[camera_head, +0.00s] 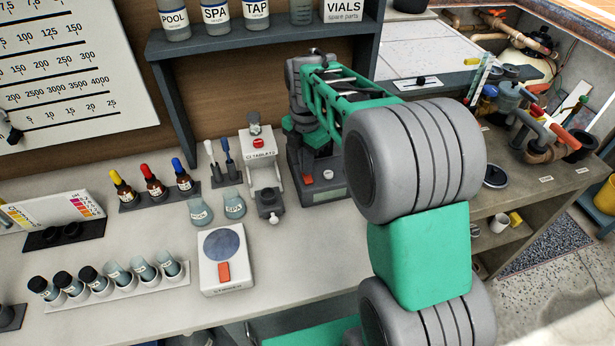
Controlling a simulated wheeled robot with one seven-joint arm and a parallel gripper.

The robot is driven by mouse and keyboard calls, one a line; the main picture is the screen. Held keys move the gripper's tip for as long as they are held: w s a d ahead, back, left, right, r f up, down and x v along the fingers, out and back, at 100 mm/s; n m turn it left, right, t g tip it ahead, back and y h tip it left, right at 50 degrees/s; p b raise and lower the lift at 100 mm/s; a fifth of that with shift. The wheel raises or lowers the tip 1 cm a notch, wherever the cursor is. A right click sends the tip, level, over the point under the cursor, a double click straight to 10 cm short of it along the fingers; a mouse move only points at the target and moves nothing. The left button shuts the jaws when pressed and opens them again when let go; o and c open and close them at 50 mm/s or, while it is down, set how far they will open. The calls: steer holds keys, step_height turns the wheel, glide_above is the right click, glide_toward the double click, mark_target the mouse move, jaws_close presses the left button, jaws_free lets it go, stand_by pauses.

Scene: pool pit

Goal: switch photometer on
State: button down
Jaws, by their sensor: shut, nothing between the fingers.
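The dark box that looks like the photometer (325,196) stands on the bench at the back, right of the tablet dispenser. My gripper (308,142) points down over the back of the box. It is shut and empty. Its fingertips are small and partly hidden, so I cannot tell whether they touch the box.
The white tablet dispenser (258,160) stands close on the left. A white device with a round blue disc and orange switch (224,272) lies in front. Dropper bottles (153,187) and several vials (100,282) stand farther left. A shelf (240,38) overhangs behind. Bare bench shows front centre.

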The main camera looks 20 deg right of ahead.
steer(key=shift+f, duration=0.3)
step_height(320, 180, up, 7)
steer(key=p, duration=0.5)
steer(key=shift+r, duration=0.1)
stand_by(0.4)
steer(key=s+r+m+t, duration=0.1)
steer(key=s+m+t, duration=0.1)
steer(key=s+m, duration=0.6)
steer(key=s+r+m+t, duration=0.2)
steer(key=s+m, duration=0.7)
steer(key=m, duration=0.7)
steer(key=shift+s+r+t, duration=0.15)
steer(key=shift+r+t, duration=0.15)
